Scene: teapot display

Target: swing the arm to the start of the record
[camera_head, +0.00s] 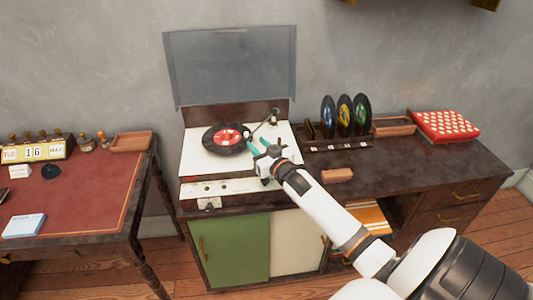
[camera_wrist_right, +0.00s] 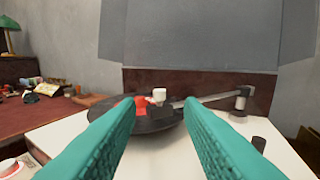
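The record (camera_head: 213,145), black with a red label, lies on the white-topped record player (camera_head: 194,160). In the right wrist view the record (camera_wrist_right: 152,124) shows between my fingers. The tonearm (camera_head: 261,121) runs from its pivot at the back right toward the record. In the right wrist view the tonearm (camera_wrist_right: 207,98) ends in a pale head (camera_wrist_right: 159,94) over the record, near the red label; I cannot tell whether it touches. My right gripper (camera_head: 255,146) has teal fingers, is open and empty, and is in front of the tonearm, right of the record. My left gripper is not in view.
The clear lid (camera_head: 230,65) stands open behind the player. A rack of records (camera_head: 344,117), a brown block (camera_head: 337,175) and a red patterned box (camera_head: 444,126) are to the right. A red-topped desk (camera_head: 90,195) stands left, across a gap.

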